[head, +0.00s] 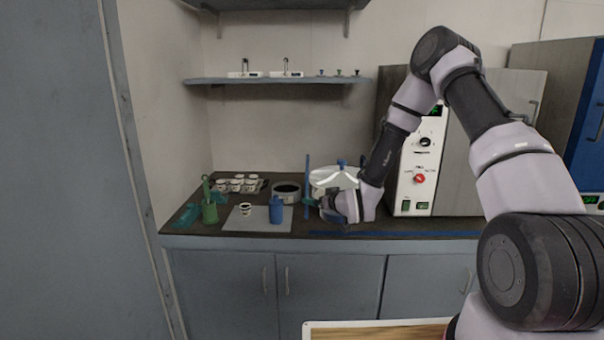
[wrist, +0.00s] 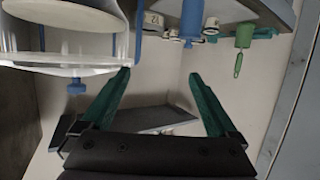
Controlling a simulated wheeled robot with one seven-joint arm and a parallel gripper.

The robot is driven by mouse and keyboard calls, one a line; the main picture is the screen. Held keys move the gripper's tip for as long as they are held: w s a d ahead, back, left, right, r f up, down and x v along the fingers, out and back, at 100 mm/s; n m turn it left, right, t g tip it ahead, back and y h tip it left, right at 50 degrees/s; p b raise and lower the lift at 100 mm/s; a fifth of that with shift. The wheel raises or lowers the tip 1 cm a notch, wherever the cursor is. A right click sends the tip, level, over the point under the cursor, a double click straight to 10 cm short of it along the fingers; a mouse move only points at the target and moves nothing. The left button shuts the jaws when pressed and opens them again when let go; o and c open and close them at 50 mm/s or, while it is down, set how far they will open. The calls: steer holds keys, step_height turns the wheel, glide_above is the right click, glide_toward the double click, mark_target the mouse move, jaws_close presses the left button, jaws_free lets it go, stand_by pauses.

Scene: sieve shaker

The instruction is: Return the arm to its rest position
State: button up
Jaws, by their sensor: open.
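My arm reaches across from the right in the head view, bent at a high elbow and coming down to the worktop. My gripper (head: 312,203) is low at the front of the sieve shaker (head: 335,178), a pale round body with a blue knob on top. In the wrist view, which looks upside down, my gripper (wrist: 158,76) has its two green fingers apart with nothing between them. The sieve shaker (wrist: 85,55) shows at the upper left there, near the left fingertip. I cannot tell whether they touch. In the head view my wrist hides part of the shaker.
A blue bottle (head: 276,211) and a small cup (head: 245,209) stand on a grey mat (head: 259,221). A green container (head: 210,213), a dark pan (head: 287,189) and several cups (head: 236,185) are left. A control box (head: 419,170) stands right. A wall shelf (head: 300,81) hangs above.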

steer(key=s+d+r+m+g+h, duration=0.1)
steer(key=s+d+r, duration=0.2)
steer(key=d+r, duration=0.35)
steer(key=s+d+r+m+g+h, duration=0.1)
steer(key=s+d+r+h, duration=0.15)
steer(key=r, duration=0.65)
steer(key=s+d+r+m+g+h, duration=0.1)
steer(key=s+d+r+m, duration=0.15)
steer(key=d+r, duration=0.4)
steer(key=s+d+r+m+g, duration=0.1)
steer(key=s+r, duration=0.3)
steer(key=s, duration=0.5)
steer(key=s+d+r+m+g, duration=0.1)
steer(key=s+r+m, duration=0.1)
steer(key=s, duration=0.7)
steer(key=s+d+r+m, duration=0.1)
steer(key=s+r+m, duration=0.1)
steer(key=s+r, duration=0.3)
steer(key=s, duration=0.4)
steer(key=shift+s+d+r+g, duration=0.25)
steer(key=shift+d+r+g, duration=0.1)
steer(key=shift+d+g, duration=0.05)
